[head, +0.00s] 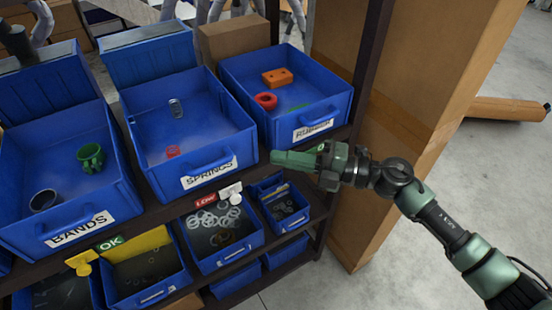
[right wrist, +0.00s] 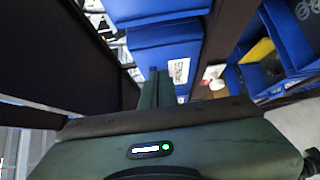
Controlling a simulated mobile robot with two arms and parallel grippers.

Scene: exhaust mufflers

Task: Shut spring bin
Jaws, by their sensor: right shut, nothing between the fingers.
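The spring bin (head: 190,125) is the blue bin labelled SPRINGS in the middle of the upper shelf. Its blue lid (head: 150,55) stands raised at the back, so the bin is open. My left gripper is not in view.
The BANDS bin (head: 50,190), also with a raised lid, stands left. A right-hand bin (head: 340,105) holds orange and red pieces. Smaller bins (head: 222,240) sit below. A dark shelf post (head: 372,60) and a tall cardboard box (head: 420,110) stand right.

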